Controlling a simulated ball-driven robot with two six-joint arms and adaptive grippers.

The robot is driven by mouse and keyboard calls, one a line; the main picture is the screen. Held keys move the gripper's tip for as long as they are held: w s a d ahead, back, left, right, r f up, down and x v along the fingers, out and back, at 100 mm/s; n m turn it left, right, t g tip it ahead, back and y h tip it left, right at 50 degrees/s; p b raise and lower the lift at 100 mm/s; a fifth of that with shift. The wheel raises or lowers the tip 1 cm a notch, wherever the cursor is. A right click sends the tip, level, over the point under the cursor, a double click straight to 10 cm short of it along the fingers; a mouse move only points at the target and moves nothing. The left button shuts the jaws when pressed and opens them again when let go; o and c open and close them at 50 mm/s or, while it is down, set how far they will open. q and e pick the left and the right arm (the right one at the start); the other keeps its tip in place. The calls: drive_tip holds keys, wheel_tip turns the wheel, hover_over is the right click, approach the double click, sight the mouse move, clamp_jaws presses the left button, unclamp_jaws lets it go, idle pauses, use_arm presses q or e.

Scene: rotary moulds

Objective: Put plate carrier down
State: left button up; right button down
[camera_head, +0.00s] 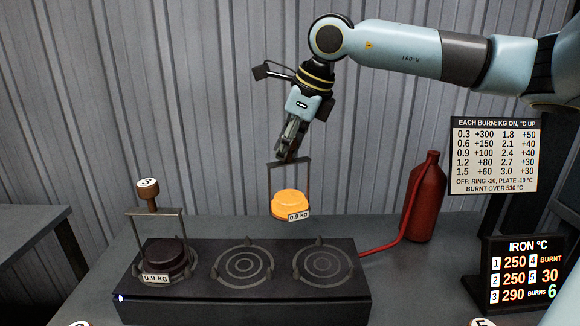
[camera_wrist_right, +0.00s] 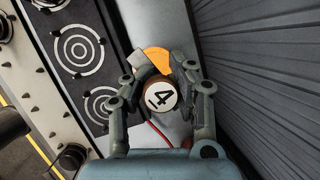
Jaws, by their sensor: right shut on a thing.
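My right gripper (camera_head: 291,150) points down and is shut on the handle of a plate carrier (camera_head: 309,174). The carrier is a thin metal frame with an orange plate (camera_head: 289,201) at its bottom, labelled 0.9 kg. It hangs upright in the air, appearing above and behind the stove (camera_head: 240,298). In the right wrist view, the fingers flank the carrier's round handle top (camera_wrist_right: 160,95), marked 4, and part of the orange plate (camera_wrist_right: 157,57) shows beyond it. A second carrier (camera_head: 160,211) with a dark 0.9 kg plate stands on the stove's left ring. My left gripper is out of view.
The middle ring (camera_head: 242,265) and right ring (camera_head: 322,263) are bare. A red gas bottle (camera_head: 425,195) with a red hose stands at the back right. An iron temperature sign (camera_head: 527,272) stands at the right. A ribbed wall (camera_head: 180,80) is behind.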

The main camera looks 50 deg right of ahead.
drive_tip(key=w+a+f+p, duration=0.2)
drive_tip(key=w+f, duration=0.7)
drive_tip(key=shift+f+p, duration=0.15)
drive_tip(key=shift+p, duration=0.25)
drive_tip(key=shift+w+f, duration=0.1)
drive_tip(key=c, duration=1.6)
unclamp_jaws()
drive_tip(key=shift+f, duration=0.15)
drive_tip(key=o, duration=0.5)
drive_tip(key=shift+a, duration=0.1)
drive_tip(key=shift+r, duration=0.2)
